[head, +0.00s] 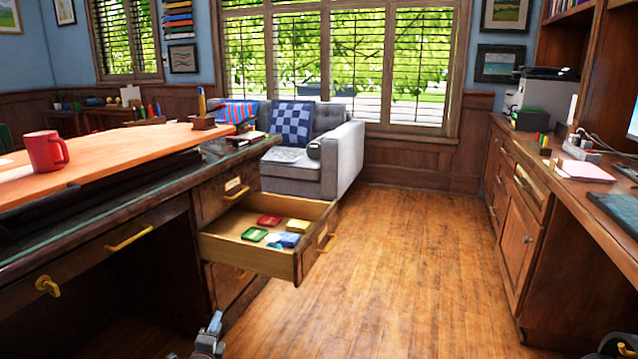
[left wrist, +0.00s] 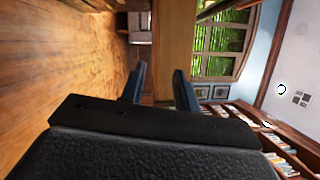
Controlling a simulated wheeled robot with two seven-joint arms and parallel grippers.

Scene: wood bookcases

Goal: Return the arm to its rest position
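My left gripper (head: 212,332) shows at the bottom edge of the head view, low in front of the desk and below the open drawer. In the left wrist view the two fingers of my left gripper (left wrist: 160,85) stand apart with nothing between them. At the bottom right corner of the head view a small dark part of my right arm or gripper (head: 618,346) shows; its fingers cannot be made out.
A desk drawer (head: 250,257) is pulled out, holding several small coloured boxes. A red mug (head: 46,151) stands on the desk (head: 110,170). A wooden counter (head: 590,205) runs along the right. The floor (head: 400,270) between is clear.

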